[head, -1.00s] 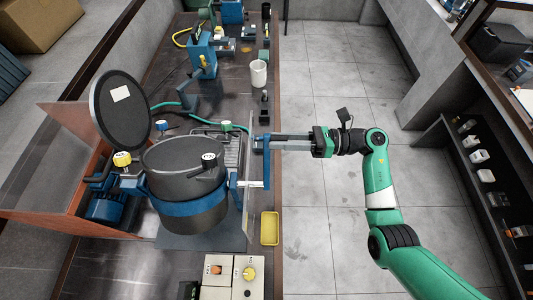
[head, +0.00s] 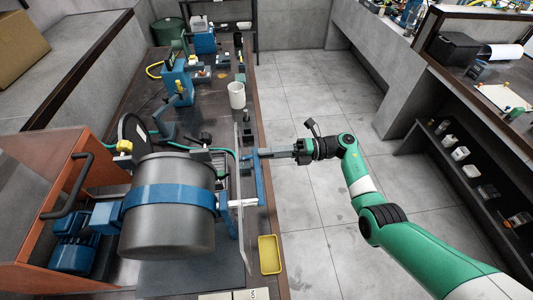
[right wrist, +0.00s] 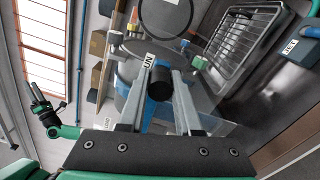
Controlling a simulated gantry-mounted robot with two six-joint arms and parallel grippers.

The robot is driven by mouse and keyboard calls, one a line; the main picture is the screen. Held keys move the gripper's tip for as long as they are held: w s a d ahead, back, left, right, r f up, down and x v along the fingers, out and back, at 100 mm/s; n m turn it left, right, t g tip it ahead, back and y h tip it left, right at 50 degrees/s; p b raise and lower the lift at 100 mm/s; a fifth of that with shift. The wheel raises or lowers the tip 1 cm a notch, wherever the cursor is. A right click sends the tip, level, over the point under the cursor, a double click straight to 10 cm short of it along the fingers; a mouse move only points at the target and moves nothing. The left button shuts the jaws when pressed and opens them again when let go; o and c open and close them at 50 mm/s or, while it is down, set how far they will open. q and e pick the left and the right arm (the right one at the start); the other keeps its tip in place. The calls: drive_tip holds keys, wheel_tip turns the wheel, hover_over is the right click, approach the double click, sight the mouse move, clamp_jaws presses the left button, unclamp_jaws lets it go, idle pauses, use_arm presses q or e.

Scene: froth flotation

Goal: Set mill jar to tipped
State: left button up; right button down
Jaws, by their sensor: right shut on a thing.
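The grey mill jar (head: 145,236) hangs in its blue band (head: 168,199) at the left of the bench in the head view. It is tipped, its closed end toward me and its mouth turned away and hidden. A blue lever (head: 259,184) stands at its right side, joined by a pale shaft (head: 240,204). My right gripper (head: 262,155) is at the lever's upper end, shut on its handle. In the right wrist view, the dark round handle (right wrist: 160,84) sits between my fingers (right wrist: 159,95). My left gripper does not show in the head view.
An orange housing (head: 60,190) and a blue motor (head: 76,247) stand left of the jar. A yellow tray (head: 269,254) lies at the bench's front edge, and a white cup (head: 237,95) stands farther back. The floor right of the bench is clear.

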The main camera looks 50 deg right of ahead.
drive_tip(key=shift+f+m+b, duration=0.6)
drive_tip(key=shift+f+m, duration=0.7)
drive_tip(key=shift+f, duration=0.45)
drive_tip(key=c, duration=0.6)
unclamp_jaws()
drive_tip(key=b+v, duration=0.1)
drive_tip(key=v, duration=1)
drive_tip(key=shift+s+d+b, duration=0.2)
drive_tip(key=shift+s+b, duration=0.05)
drive_tip(key=shift+b, duration=0.1)
